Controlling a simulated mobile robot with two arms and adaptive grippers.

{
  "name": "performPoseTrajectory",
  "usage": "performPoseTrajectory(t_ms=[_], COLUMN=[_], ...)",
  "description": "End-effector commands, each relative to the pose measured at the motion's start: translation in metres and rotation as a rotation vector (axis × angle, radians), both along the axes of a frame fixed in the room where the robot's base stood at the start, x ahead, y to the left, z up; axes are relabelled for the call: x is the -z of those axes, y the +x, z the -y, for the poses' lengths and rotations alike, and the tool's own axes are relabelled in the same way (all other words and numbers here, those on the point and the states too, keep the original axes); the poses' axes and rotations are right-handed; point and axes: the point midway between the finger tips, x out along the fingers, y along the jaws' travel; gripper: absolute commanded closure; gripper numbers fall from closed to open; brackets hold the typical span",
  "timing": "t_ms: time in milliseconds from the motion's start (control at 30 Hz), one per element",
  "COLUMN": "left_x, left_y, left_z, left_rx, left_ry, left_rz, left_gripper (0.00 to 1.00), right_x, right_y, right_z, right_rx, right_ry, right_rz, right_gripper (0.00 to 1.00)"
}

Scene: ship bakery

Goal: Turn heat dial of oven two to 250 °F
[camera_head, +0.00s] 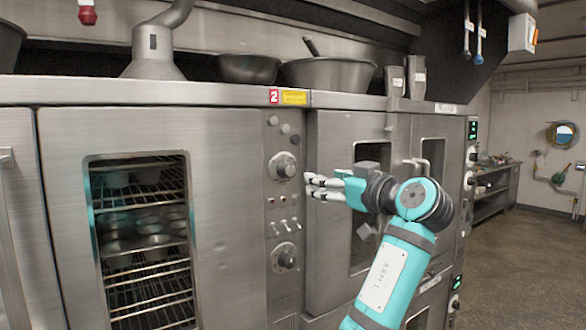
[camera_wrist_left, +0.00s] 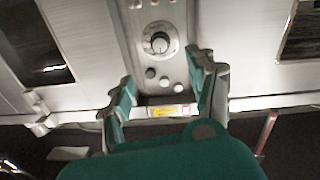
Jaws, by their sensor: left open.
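Oven two (camera_head: 240,170) carries a red "2" sign (camera_head: 273,96) above its narrow control panel. The panel has an upper round dial (camera_head: 283,166) and a lower round dial (camera_head: 284,257), with small toggles between. Their markings are too small to read. My left gripper (camera_head: 312,186) is open, just right of and slightly below the upper dial in the head view, apart from the panel. In the left wrist view the panel appears upside down. There the dial (camera_wrist_left: 158,42) lies beyond the open, empty fingers (camera_wrist_left: 164,72). My right gripper is out of view.
Round knobs (camera_head: 285,129) sit above the upper dial. The oven's glass door (camera_head: 140,240) shows racks with tins. Another oven door (camera_head: 330,130) stands behind my arm. Bowls (camera_head: 328,74) rest on top. Open floor (camera_head: 530,255) lies at the right.

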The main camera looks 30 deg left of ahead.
Motion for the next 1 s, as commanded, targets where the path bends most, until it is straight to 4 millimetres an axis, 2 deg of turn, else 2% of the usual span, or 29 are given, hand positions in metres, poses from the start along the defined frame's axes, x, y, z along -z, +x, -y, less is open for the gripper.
performPoseTrajectory(t_ms=[100,500,700,1000], left_x=[-0.004,-0.003,-0.001,0.001], left_y=[0.011,0.046,0.056,0.058], left_z=[-0.027,-0.101,-0.120,-0.125], left_rx=[-0.005,-0.002,0.001,0.002], left_ry=[0.001,0.002,0.002,0.001], left_rz=[-0.003,-0.005,-0.004,-0.002], left_gripper=[0.41,0.41,0.41,0.41], right_x=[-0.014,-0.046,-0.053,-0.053], right_y=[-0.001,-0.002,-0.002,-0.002], right_z=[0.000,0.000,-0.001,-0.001], right_rx=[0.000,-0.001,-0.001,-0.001], right_ry=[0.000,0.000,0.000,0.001], right_rz=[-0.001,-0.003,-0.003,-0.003], right_gripper=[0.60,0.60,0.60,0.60])
